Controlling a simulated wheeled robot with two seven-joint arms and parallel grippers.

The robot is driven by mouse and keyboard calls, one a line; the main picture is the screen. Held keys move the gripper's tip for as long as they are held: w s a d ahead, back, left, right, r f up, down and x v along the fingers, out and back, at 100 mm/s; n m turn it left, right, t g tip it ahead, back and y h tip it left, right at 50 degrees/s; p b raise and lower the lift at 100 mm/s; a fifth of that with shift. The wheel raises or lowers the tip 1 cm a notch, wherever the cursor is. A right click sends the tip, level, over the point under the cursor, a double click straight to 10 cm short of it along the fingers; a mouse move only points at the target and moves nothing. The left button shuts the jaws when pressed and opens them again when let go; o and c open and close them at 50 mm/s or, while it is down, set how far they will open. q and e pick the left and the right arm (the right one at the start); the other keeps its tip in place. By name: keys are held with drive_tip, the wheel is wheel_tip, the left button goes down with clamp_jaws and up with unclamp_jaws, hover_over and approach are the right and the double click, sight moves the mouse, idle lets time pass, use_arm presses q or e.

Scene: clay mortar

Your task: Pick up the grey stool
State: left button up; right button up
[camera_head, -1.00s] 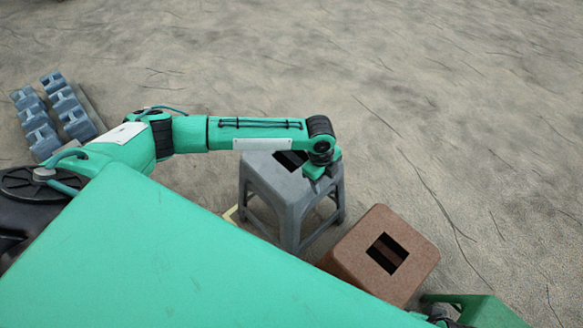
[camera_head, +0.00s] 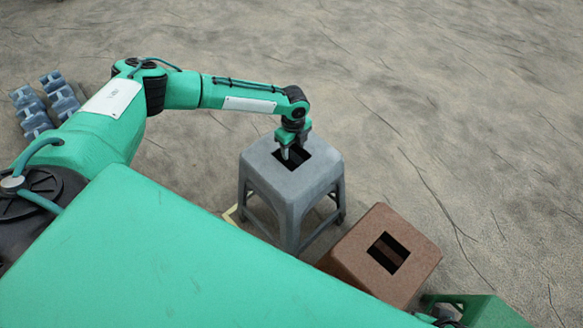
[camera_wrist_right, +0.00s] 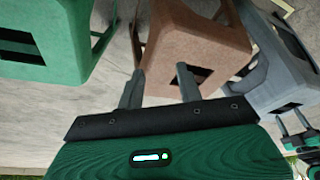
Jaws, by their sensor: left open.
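The grey stool (camera_head: 283,189) stands upright on the ground at the middle of the head view, with a dark slot in its seat. My left gripper (camera_head: 291,156) points down at that slot, its fingers apart at the slot's near-left part. I cannot tell whether the tips are inside the slot or just above it. The grey stool also shows at the right of the right wrist view (camera_wrist_right: 280,85). My right gripper (camera_wrist_right: 158,88) has its two fingers apart, in front of the brown stool, with nothing seen between them but that stool.
A brown stool (camera_head: 412,246) stands close to the right of the grey one. A green stool (camera_head: 490,312) is at the bottom right. Grey-blue blocks (camera_head: 62,97) lie at the far left. The ground behind and right is clear.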

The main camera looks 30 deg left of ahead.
sight(292, 154)
use_arm(q)
drive_tip(key=f, duration=0.4)
drive_tip(key=f+b, duration=0.1)
drive_tip(key=f, duration=0.1)
drive_tip(key=shift+s+a, duration=0.1)
drive_tip(key=shift+a, duration=0.15)
drive_tip(key=shift+f, duration=0.35)
use_arm(e)
drive_tip(key=v, duration=0.3)
drive_tip(key=shift+w, duration=0.1)
use_arm(q)
drive_tip(key=c, duration=0.3)
clamp_jaws()
drive_tip(key=shift+r, duration=0.15)
use_arm(e)
drive_tip(key=shift+f, duration=0.15)
